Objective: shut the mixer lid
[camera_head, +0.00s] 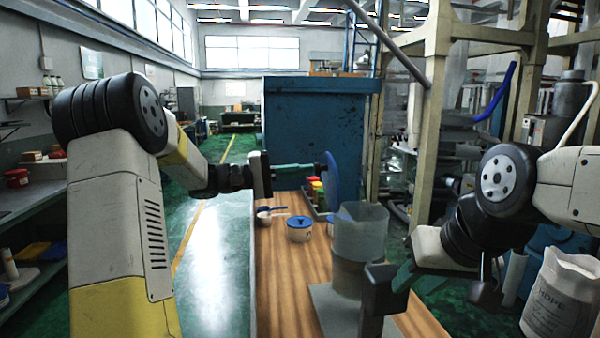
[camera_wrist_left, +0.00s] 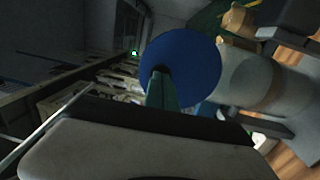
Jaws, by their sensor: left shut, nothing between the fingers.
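The mixer (camera_head: 358,240) is a grey, translucent upright cylinder on a grey base plate on the wooden bench. Its blue round lid (camera_head: 333,180) stands on edge, tilted open above the rim on the left and far side. In the left wrist view the lid (camera_wrist_left: 190,60) faces me as a blue disc, with the cylinder (camera_wrist_left: 268,85) to its right. My left gripper (camera_head: 322,167) is shut and empty, its teal fingers reaching the lid's left face; I cannot tell whether they touch. My right gripper (camera_head: 386,288) is low in front of the mixer; its finger gap is unclear.
A small pot with a blue lid (camera_head: 299,233) and a white pan with a blue spoon (camera_head: 264,217) stand left of the mixer. Coloured bottles (camera_head: 317,190) stand behind. The wooden bench (camera_head: 282,285) is clear at front left.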

